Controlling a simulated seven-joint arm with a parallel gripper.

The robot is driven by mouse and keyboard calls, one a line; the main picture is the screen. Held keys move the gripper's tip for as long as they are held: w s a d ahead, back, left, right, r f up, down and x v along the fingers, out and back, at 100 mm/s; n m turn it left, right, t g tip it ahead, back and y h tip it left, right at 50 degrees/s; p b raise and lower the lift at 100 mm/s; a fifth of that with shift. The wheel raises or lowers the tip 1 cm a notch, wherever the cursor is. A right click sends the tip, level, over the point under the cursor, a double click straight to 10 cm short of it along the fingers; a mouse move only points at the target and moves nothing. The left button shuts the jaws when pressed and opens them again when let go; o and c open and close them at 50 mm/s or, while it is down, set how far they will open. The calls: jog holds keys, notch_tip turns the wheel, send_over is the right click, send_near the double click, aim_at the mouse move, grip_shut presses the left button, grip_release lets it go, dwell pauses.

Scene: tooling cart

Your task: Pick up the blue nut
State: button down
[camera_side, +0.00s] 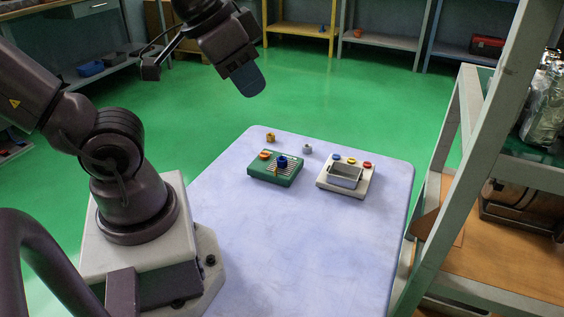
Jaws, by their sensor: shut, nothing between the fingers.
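A dark blue nut-like piece (282,162) sits on top of a green block (266,180) on the table, beside an orange piece (264,155) and a small yellow part (275,171). A smaller, flat blue round piece (336,157) is on the pale block to the right; I cannot tell whether it is a nut or a button. My gripper (251,86) is shut and empty, high above the table's far left side, well apart from the blue pieces.
A pale block (325,184) holds a grey metal tray (345,177) and yellow and red round pieces. A brass nut (270,136) and a grey nut (307,149) lie behind. The table's (300,255) front is clear. A shelf frame (470,150) stands close on the right.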

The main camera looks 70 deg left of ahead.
jog(key=c, duration=0.8)
grip_release()
jog(key=m+g+y, duration=0.1)
jog(key=m+g, duration=0.4)
jog(key=m, duration=1.5)
send_over(282, 159)
jog(key=f, duration=2.6)
jog(key=shift+s+d, duration=0.25)
jog(key=shift+s, duration=0.1)
jog(key=shift+w+a+f, duration=0.1)
jog(key=shift+w+f, duration=0.05)
jog(key=shift+f, duration=0.8)
jog(key=shift+w+a+f, duration=0.1)
jog(key=shift+f, duration=0.8)
jog(key=shift+w+a+f, duration=0.1)
jog(key=shift+w+f, duration=0.05)
jog(key=shift+f, duration=0.8)
